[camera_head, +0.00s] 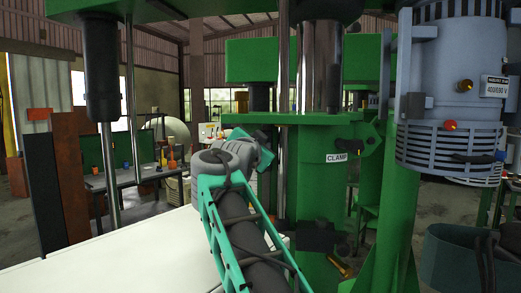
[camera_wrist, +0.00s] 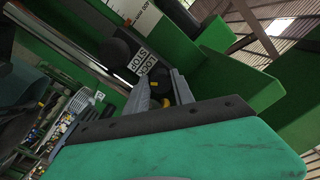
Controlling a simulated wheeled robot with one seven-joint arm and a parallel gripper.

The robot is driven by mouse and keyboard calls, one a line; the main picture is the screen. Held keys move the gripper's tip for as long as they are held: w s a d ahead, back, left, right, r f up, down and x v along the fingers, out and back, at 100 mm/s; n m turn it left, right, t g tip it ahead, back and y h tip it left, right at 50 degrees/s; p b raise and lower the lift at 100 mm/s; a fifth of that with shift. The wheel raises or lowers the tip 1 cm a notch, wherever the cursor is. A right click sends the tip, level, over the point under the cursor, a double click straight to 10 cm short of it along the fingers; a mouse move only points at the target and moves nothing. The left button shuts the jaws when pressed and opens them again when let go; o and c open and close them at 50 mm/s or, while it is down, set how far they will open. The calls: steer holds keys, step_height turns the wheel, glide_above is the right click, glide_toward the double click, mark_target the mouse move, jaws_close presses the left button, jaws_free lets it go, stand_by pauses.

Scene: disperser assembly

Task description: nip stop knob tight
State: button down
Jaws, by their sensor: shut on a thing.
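My gripper (camera_wrist: 164,88) shows in the wrist view with its two grey fingers shut on the dark stop knob (camera_wrist: 160,75). The knob sits just below a white LOCK STOP label (camera_wrist: 143,62) on the green machine frame. Most of the knob is hidden between the fingers and behind the hand's dark edge. A small yellow patch shows between the fingers. In the head view my arm reaches forward to the green column, and its wrist hides the fingers and the knob.
A green column with a CLAMP label (camera_head: 337,157) stands right of my arm. A grey motor (camera_head: 452,90) hangs at the right. A white surface (camera_head: 130,258) lies at the lower left. A bright steel post (camera_head: 326,65) rises above the column.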

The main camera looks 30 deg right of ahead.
steer(key=shift+r, duration=0.15)
steer(key=c, duration=1.5)
jaws_free()
steer(key=o, duration=0.4)
steer(key=b+v, duration=0.2)
steer(key=v, duration=0.5)
steer(key=shift+s+a, duration=0.25)
steer(key=shift+a, duration=0.05)
